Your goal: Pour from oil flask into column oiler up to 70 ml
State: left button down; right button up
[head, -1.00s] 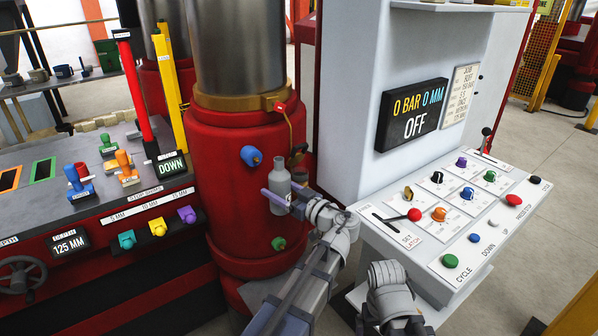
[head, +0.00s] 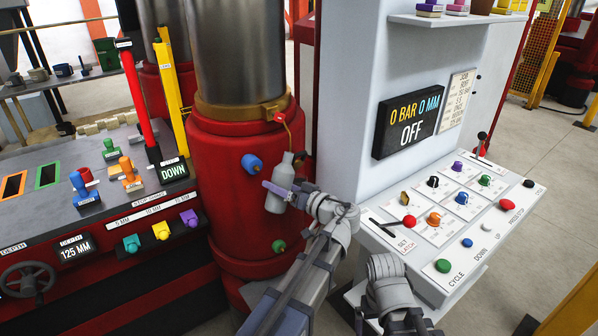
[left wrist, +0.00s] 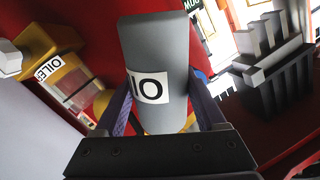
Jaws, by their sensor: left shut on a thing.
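The oil flask (head: 280,185) is a grey bottle with a narrow neck, nearly upright in front of the red press column. My left gripper (head: 283,192) is shut on its body. In the left wrist view the flask (left wrist: 158,45) stands between the two fingers, with part of a white label showing. The column oiler (left wrist: 70,80), with a yellow frame, a clear body and an "OILER" label, is left of the flask in that view, apart from it. In the head view the oiler is mostly hidden behind the flask. Its oil level is not readable. My right gripper's fingers are not visible.
The red column (head: 225,215) carries a blue knob (head: 251,164) and a green knob (head: 278,246) near the flask. A control console (head: 455,215) with knobs and a red-tipped lever is to the right. The press bed (head: 60,185) is at the left.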

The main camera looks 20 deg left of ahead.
aim_at(277, 173)
pick_arm(q)
jog(key=r+p, duration=0.2)
jog(key=r+m+p, duration=0.1)
jog(key=r+p, duration=0.1)
jog(key=r+m+p, duration=0.1)
jog(key=r+p, duration=0.1)
jog(key=r, duration=0.1)
jog(key=shift+w+r+p, duration=0.1)
jog(key=shift+w+p, duration=0.15)
jog(key=shift+p, duration=0.15)
jog(key=shift+s+r+m+g, duration=0.2)
jog(key=shift+m+g, duration=0.1)
jog(key=shift+m, duration=0.1)
jog(key=shift+s+f+m, duration=0.15)
jog(key=shift+f+m, duration=0.1)
jog(key=shift+m, duration=0.15)
jog(key=shift+s+f+b, duration=0.1)
jog(key=shift+f+b, duration=0.3)
jog(key=shift+f, duration=0.2)
jog(key=shift+a+r+m, duration=0.1)
jog(key=shift+m, duration=0.2)
jog(key=shift+s+f+m, duration=0.2)
jog(key=shift+f+m, duration=0.1)
jog(key=shift+f, duration=0.15)
